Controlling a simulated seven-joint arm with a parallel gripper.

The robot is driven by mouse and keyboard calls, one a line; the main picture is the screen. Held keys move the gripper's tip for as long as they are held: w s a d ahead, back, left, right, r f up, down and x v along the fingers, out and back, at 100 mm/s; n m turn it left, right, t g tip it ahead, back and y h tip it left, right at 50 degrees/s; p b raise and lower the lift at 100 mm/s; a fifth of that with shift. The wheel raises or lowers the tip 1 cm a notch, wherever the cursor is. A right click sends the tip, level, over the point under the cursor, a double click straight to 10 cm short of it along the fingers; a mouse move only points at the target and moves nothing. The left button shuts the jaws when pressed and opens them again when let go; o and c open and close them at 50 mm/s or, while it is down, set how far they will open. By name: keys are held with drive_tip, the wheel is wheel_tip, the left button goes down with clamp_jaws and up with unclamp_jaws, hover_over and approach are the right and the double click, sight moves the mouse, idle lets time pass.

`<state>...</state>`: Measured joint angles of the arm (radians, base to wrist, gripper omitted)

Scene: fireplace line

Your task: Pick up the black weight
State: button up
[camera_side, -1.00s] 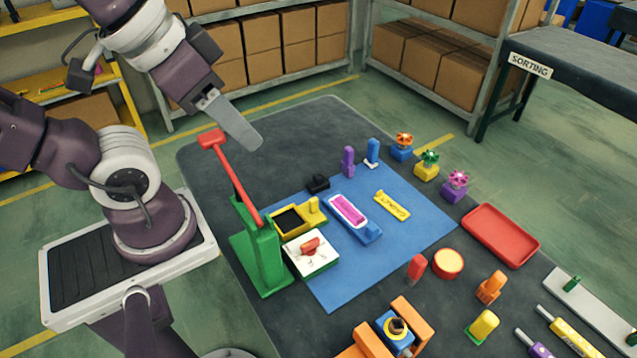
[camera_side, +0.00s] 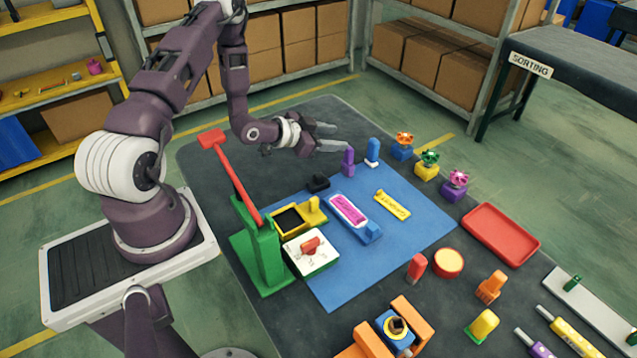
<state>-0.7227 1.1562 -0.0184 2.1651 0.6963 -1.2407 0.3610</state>
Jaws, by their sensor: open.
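My gripper (camera_side: 335,137) is open and empty. Its two grey fingers point to the right, with a gap between them. In the picture it is above and slightly right of the black weight, and apart from it. The exact height of my gripper over the table cannot be told from this view.
A purple block (camera_side: 348,162) and a blue block (camera_side: 372,152) stand close to my fingers. A green press with a red lever (camera_side: 235,180), a yellow tray (camera_side: 290,222) and a purple-and-blue tray (camera_side: 350,212) are near the weight. The dark table behind is clear.

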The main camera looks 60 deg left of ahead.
drive_tip(key=n, duration=0.2)
approach(327, 178)
drive_tip(key=w, duration=0.3)
drive_tip(key=shift+w+r+t+h, duration=0.15)
drive_tip(key=shift+w+t+h, duration=0.15)
drive_tip(key=shift+t, duration=0.1)
drive_tip(key=shift+s+d, duration=0.1)
drive_tip(key=shift+s, duration=0.15)
drive_tip(key=x, duration=0.3)
drive_tip(key=f+x, duration=0.1)
drive_tip(key=x, duration=0.3)
drive_tip(key=shift+s, duration=0.25)
clamp_jaws()
